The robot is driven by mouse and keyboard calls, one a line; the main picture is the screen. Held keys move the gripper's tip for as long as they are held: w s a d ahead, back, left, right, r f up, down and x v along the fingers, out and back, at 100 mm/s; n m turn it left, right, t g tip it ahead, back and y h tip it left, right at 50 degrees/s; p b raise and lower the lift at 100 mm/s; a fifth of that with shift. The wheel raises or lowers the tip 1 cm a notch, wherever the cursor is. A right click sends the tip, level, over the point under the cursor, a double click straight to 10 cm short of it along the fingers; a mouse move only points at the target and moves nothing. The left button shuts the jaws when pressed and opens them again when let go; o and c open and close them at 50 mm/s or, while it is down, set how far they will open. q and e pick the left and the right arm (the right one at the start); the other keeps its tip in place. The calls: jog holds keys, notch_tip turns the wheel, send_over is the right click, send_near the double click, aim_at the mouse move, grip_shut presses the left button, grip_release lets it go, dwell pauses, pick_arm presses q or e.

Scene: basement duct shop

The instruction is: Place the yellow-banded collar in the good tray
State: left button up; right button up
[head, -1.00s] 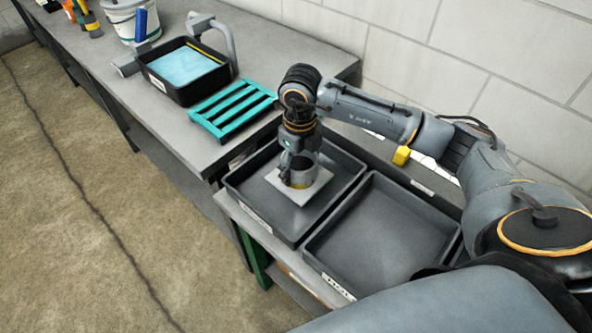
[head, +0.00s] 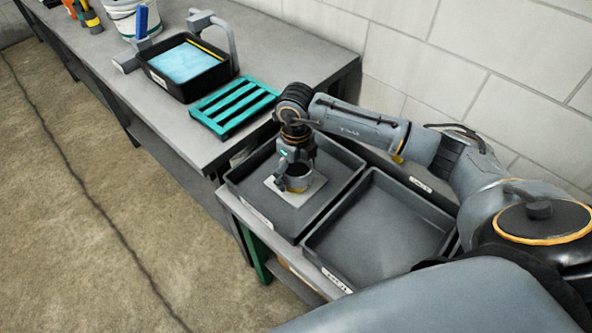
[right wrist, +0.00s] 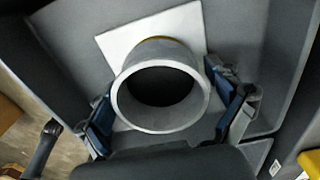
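The yellow-banded collar (head: 299,183) is a grey round sleeve on a pale square plate, standing upright in the left black tray (head: 331,207). In the right wrist view the collar (right wrist: 121,103) shows its open rim, with a bit of yellow band at its far base. My right gripper (head: 293,165) is over the collar, pointing down. In the right wrist view its fingers (right wrist: 165,107) stand on both sides of the collar, with narrow gaps showing. A second black tray (head: 378,240) to the right is empty. The tray labels are too small to read. My left gripper is out of view.
A teal slatted rack (head: 233,107) and a black bin with blue contents (head: 213,82) stand on the grey bench (head: 180,135) at left. A white bucket (head: 128,18) is farther back. A block wall (head: 480,70) runs behind the trays.

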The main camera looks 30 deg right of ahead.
aim_at(296, 173)
jog(key=shift+r, duration=0.1)
jog(key=shift+r, duration=0.2)
notch_tip(296, 173, up, 12)
jog(key=b, duration=0.2)
dwell(0.3)
jog(key=shift+f, duration=0.15)
